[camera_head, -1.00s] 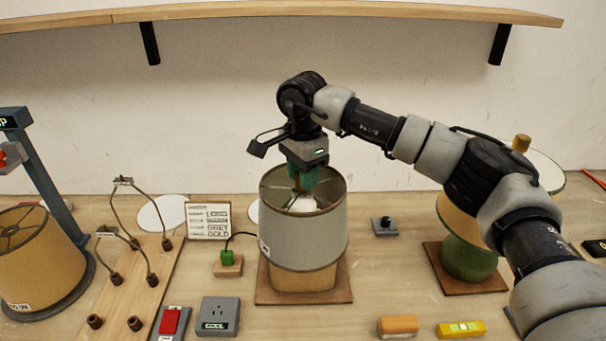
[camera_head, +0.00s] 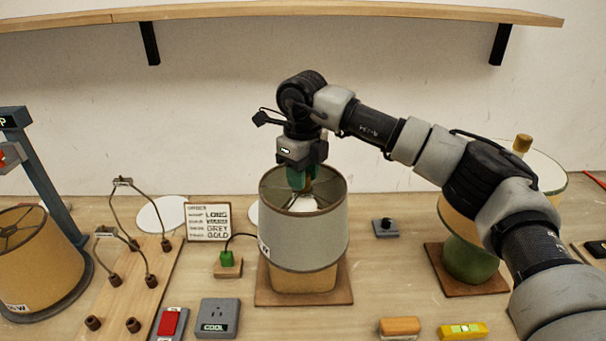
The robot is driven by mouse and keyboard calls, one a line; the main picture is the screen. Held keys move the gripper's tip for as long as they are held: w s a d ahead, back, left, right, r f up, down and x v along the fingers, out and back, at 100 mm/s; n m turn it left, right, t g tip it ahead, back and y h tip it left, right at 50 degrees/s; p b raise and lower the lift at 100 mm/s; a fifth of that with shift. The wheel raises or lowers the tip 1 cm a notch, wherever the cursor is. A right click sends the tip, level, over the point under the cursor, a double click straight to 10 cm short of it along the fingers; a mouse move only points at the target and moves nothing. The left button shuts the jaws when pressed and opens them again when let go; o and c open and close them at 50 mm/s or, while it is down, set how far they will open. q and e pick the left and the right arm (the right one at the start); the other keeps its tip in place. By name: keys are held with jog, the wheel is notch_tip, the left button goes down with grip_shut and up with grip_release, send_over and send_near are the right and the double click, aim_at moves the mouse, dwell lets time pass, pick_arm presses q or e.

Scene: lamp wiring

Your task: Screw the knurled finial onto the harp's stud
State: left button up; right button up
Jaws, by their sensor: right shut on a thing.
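My right gripper (camera_head: 301,180) points down into the open top of the grey lampshade (camera_head: 300,232), at its middle. It is shut on the finial (camera_head: 307,186), of which only a small brownish-gold part shows between the green fingers. The stud and the harp's top are hidden by the gripper and shade, so I cannot tell whether the finial touches the stud. The shade sits upright over a tan lamp base (camera_head: 303,279) on a brown board (camera_head: 265,295). My left gripper is not in view.
An order card (camera_head: 208,222) and a green plug (camera_head: 227,258) stand left of the lamp. Harps (camera_head: 122,182) stand on a wooden rack (camera_head: 150,285). A second lamp (camera_head: 468,257) stands right, partly behind my arm. A shelf (camera_head: 300,9) runs above.

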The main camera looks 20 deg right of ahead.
jog(key=o, duration=0.7)
jog(key=o, duration=0.5)
jog(key=shift+o, duration=0.2)
